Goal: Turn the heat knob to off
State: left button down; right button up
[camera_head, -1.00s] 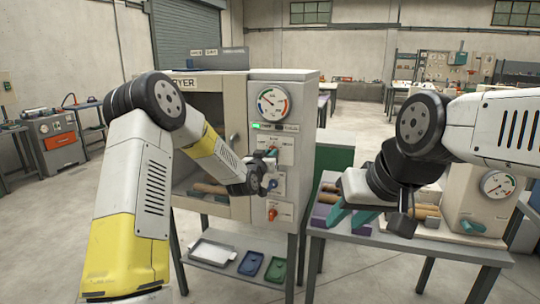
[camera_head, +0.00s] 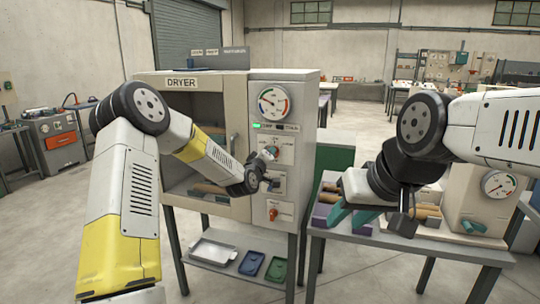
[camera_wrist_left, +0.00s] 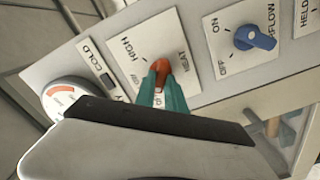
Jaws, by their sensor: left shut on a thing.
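The beige dryer (camera_head: 182,82) has a control panel on its right side. In the left wrist view the orange-red heat knob (camera_wrist_left: 160,67) sits on a white plate marked HIGH and HEAT. My left gripper (camera_wrist_left: 165,88) has its teal fingers shut on this knob. In the head view my left gripper (camera_head: 268,154) is at the upper knob plate, and it hides most of that knob. The knob's exact pointing direction is partly hidden by the fingers. My right gripper (camera_head: 350,218) is open, with its teal fingers apart above the side table.
A blue airflow knob (camera_wrist_left: 254,38) is beside the heat plate. A round gauge (camera_head: 273,102) is above it, and another red knob (camera_head: 273,214) is lower on the panel. Trays (camera_head: 213,252) lie on the shelf below. The side table (camera_head: 395,241) holds several parts.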

pick_arm(q)
jog(key=shift+n, duration=0.5)
jog(key=c, duration=1.4)
grip_release()
jog(key=v, duration=0.7)
jog(key=shift+s+a, duration=0.15)
jog(key=shift+s, duration=0.2)
